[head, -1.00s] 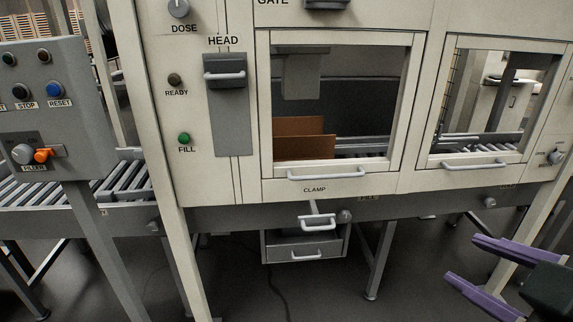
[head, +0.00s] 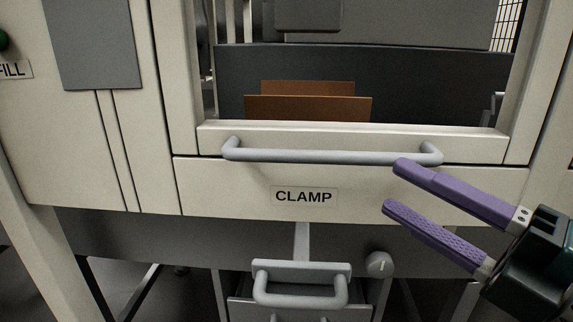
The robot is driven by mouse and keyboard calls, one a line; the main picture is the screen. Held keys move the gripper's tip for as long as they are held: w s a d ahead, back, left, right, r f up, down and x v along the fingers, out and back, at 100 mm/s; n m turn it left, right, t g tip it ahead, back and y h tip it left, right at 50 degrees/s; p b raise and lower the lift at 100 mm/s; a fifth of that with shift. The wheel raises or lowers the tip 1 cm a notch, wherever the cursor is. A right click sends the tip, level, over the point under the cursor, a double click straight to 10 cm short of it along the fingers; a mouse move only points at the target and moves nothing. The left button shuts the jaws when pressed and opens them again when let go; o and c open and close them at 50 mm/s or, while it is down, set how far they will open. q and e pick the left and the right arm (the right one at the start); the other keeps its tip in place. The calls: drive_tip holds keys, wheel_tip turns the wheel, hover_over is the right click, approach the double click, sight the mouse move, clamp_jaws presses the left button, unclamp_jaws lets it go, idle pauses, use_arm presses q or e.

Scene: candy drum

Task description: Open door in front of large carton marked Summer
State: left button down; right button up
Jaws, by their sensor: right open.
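The door (head: 480,144) is a cream-framed window panel with a grey bar handle (head: 300,156) along its lower edge; it is down. Behind its window stands a brown carton (head: 308,108), of which only the upper flaps show; no Summer mark is visible. My right gripper (head: 392,186), with purple fingers, is open and empty at the right end of the handle. My left gripper is not in view.
Below the door are a CLAMP label (head: 304,197), a grey clamp handle (head: 301,288) and a round knob (head: 379,264). A grey panel (head: 96,42) and a FILL label (head: 14,70) are at the left. The space before the cream panel left of my gripper looks clear.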

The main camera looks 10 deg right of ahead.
sight(342, 162)
drive_tip(key=x, duration=0.9)
drive_tip(key=shift+a, duration=0.4)
clamp_jaws()
idle(1.0)
